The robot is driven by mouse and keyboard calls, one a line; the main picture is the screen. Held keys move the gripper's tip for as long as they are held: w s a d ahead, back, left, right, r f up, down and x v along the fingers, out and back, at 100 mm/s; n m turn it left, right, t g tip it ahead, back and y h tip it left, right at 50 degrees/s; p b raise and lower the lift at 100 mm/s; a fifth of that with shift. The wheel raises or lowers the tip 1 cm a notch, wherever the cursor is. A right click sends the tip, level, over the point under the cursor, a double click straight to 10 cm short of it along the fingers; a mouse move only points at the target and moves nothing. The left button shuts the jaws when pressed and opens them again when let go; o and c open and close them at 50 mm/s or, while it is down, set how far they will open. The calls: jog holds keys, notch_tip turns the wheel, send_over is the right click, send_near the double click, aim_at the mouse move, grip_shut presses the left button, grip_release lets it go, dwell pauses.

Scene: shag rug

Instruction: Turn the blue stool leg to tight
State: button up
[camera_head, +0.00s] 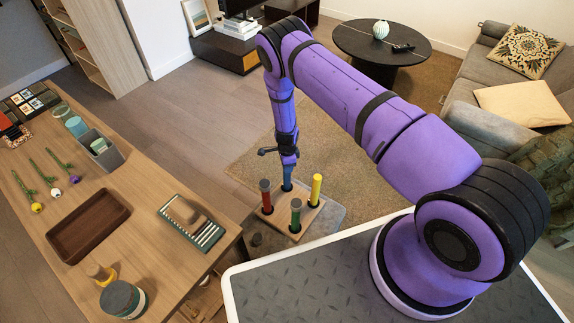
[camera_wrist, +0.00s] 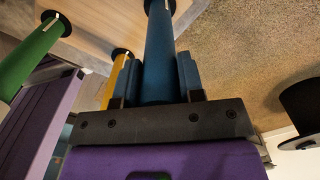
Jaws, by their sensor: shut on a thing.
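An upturned wooden stool seat (camera_head: 280,217) bears a red leg (camera_head: 265,195), a yellow leg (camera_head: 315,189), a green leg (camera_head: 296,214) and the blue leg (camera_head: 287,180), all standing upright. My gripper (camera_head: 288,163) reaches down from above onto the blue leg's upper part at the far corner. In the wrist view the blue leg (camera_wrist: 159,45) runs between the two fingers of my gripper (camera_wrist: 157,78), which is shut on it. A dark ring shows where it meets the seat. The yellow leg (camera_wrist: 117,75) and green leg (camera_wrist: 35,52) stand close beside; red is not clearly visible there.
The stool sits on a grey surface (camera_head: 328,218) beside a wooden table (camera_head: 130,190) holding a brown tray (camera_head: 88,226), a grey bin (camera_head: 103,158) and a striped rack (camera_head: 193,222). The neighbouring legs crowd my gripper. Beyond are a rug (camera_head: 250,160), a round black table (camera_head: 383,42) and a sofa (camera_head: 478,65).

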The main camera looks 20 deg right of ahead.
jog(key=shift+m, duration=0.4)
jog(key=o, duration=0.9)
jog(key=shift+r, duration=0.1)
notch_tip(320, 180, up, 11)
jog(key=shift+f, duration=0.2)
dwell(0.4)
